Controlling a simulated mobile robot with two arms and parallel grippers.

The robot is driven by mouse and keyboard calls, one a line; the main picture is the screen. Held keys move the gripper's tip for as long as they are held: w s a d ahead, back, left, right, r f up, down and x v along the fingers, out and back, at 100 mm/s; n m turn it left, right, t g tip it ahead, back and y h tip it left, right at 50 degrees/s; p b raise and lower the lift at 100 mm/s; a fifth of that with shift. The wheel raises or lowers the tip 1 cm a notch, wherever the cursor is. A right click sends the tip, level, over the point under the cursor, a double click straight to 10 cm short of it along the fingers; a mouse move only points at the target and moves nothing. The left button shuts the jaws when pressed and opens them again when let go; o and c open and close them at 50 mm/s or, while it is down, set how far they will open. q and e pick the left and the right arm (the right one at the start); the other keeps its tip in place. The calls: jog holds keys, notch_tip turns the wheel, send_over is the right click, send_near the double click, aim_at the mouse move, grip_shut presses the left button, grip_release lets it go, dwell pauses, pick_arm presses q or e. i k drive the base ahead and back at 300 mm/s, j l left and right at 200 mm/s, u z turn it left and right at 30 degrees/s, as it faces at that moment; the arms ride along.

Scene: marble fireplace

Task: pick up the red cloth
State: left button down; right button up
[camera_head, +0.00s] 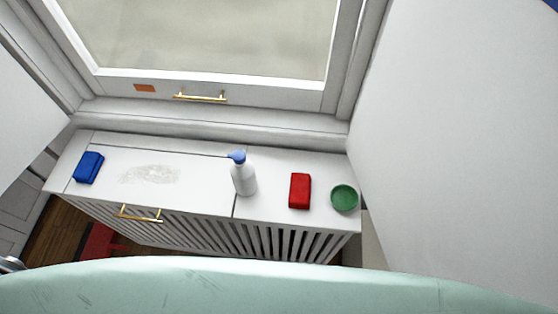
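The red cloth (300,191) is a folded rectangular block lying on the right part of a white cabinet top (270,205) below the window. It lies between a white spray bottle (243,178) with a blue head and a round green bowl (344,197). Nothing touches or covers it. Neither of my grippers is in view.
A folded blue cloth (89,167) lies at the cabinet's left end. A greyish smudge (150,174) marks the top beside it. A pale green surface (270,289) fills the near edge. White walls stand at both sides, and the window (200,40) is behind.

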aim_at(301, 183)
jog(key=k+j, duration=0.15)
jog(key=j, duration=0.2)
jog(key=k+j+z, duration=0.1)
jog(key=j, duration=0.3)
jog(key=k+j, duration=0.15)
jog(key=j, duration=0.2)
jog(key=k+j, duration=0.15)
jog(key=j, duration=0.2)
jog(key=k+j+z, duration=0.1)
jog(key=j, duration=0.25)
